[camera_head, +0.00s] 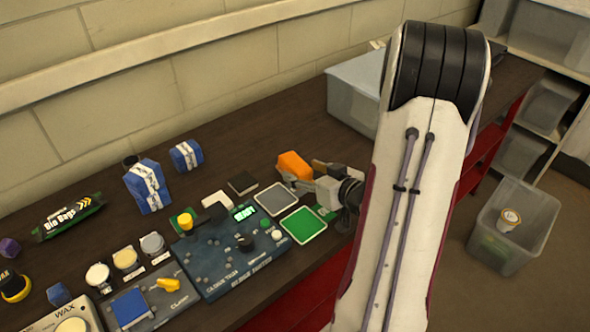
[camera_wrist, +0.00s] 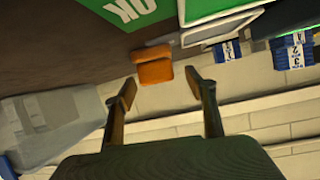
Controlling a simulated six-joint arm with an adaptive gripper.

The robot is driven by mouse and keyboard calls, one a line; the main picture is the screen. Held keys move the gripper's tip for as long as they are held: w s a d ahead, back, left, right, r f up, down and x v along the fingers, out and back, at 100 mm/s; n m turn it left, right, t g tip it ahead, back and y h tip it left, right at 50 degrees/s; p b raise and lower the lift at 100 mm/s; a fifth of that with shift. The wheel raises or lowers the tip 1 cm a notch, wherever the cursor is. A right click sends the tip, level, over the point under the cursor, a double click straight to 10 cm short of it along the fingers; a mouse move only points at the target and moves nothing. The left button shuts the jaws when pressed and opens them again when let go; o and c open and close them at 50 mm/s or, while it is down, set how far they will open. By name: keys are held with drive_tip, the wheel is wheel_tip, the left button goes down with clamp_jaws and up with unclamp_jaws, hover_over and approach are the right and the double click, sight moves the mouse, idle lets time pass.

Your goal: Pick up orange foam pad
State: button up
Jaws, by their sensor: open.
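The orange foam pad (camera_head: 294,165) lies on the dark bench, behind the grey square pad, in the head view. In the wrist view the orange foam pad (camera_wrist: 155,71) shows ahead of the fingertips, roughly between their lines. My gripper (camera_head: 300,174) reaches in from the right, low and close beside the pad. In the wrist view my gripper (camera_wrist: 160,86) has its two fingers spread apart with nothing between them. I cannot tell from the head view whether a finger touches the pad.
A grey square pad (camera_head: 282,199) and a green square pad (camera_head: 303,224) lie in front. A translucent bin (camera_head: 351,95) stands behind to the right. The blue control panel (camera_head: 222,262) is nearer left. The wall runs behind the bench.

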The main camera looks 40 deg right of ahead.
sight(295, 165)
drive_tip(key=shift+x, duration=2.6)
drive_tip(key=shift+d+r, duration=0.15)
drive_tip(key=shift+d, duration=0.05)
drive_tip(key=c, duration=1.2)
